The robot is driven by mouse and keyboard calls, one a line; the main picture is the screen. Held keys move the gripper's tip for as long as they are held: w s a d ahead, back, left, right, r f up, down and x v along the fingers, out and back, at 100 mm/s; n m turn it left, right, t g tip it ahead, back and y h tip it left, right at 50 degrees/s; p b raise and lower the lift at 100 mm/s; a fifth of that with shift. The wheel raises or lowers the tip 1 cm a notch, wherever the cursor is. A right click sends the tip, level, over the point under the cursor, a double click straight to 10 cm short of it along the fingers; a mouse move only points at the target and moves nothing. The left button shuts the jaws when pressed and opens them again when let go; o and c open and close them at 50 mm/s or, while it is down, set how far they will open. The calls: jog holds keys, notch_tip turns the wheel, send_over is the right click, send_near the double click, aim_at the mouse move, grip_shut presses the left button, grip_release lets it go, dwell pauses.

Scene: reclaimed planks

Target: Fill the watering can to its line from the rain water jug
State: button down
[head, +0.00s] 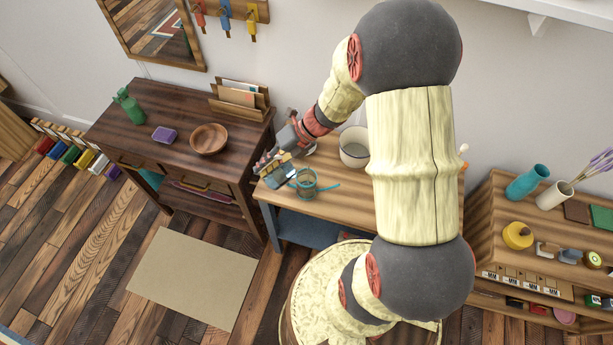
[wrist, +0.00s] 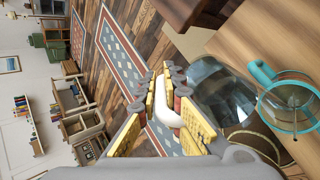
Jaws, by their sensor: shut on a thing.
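My gripper (head: 272,166) is shut on the white handle of the clear jug, at the left end of the light wooden table. In the wrist view, the fingers (wrist: 172,105) close around that white handle (wrist: 78,122). The clear glass jug (wrist: 212,88) shows just beyond the fingers; in the head view (head: 279,180) my gripper partly covers it. The see-through watering can with teal trim (head: 306,186) stands on the table just right of the jug. It also shows in the wrist view (wrist: 290,128). I cannot make out the water levels or the line.
A pale pot (head: 354,160) stands further back on the light table (head: 328,208). A shelf unit (head: 492,215) stands at right.

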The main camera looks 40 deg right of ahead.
jog(key=shift+s+d+r+t+y, duration=0.15)
jog(key=shift+d+t+y, duration=0.15)
jog(key=shift+y, duration=0.4)
jog(key=shift+s+d+r+t+y, duration=0.15)
jog(key=shift+d+t+y, duration=0.1)
jog(key=shift+y, duration=0.45)
dwell(6.6)
